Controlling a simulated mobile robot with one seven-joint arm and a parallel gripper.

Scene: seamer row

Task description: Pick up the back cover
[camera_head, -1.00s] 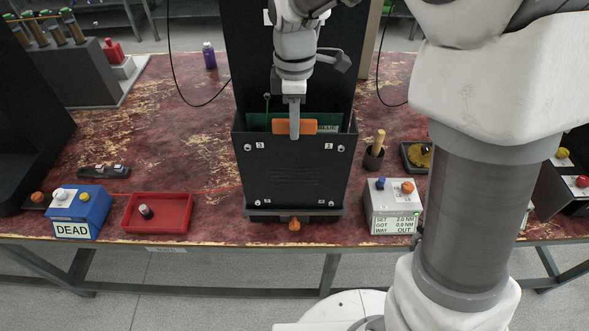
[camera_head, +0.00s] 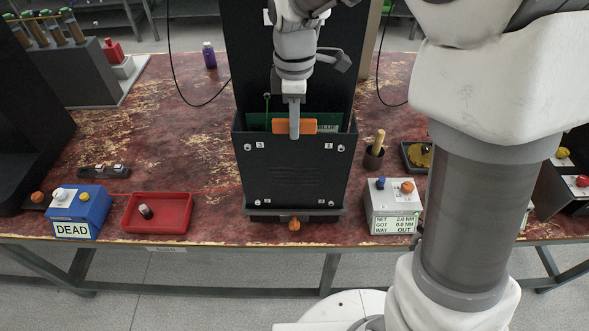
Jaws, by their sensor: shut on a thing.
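A black panel (camera_head: 295,178) with vent slots and numbered, screw-like corner spots stands upright at the front of a tall black fixture; it looks like the back cover. An orange bar (camera_head: 310,126) lies across the top edge of the panel. My gripper (camera_head: 294,122) reaches down from above and is shut on the orange bar. The near finger covers part of the bar, and the far finger is hidden. I cannot tell whether the bar is fixed to the panel. A green board (camera_head: 258,121) with partly hidden lettering shows behind the bar.
A blue box marked DEAD (camera_head: 82,212), a red tray (camera_head: 158,226) holding a small dark piece, and a white box with a torque display (camera_head: 393,205) stand on the worn red bench. The tall black back wall (camera_head: 246,50) rises behind my gripper. Cables hang on both sides.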

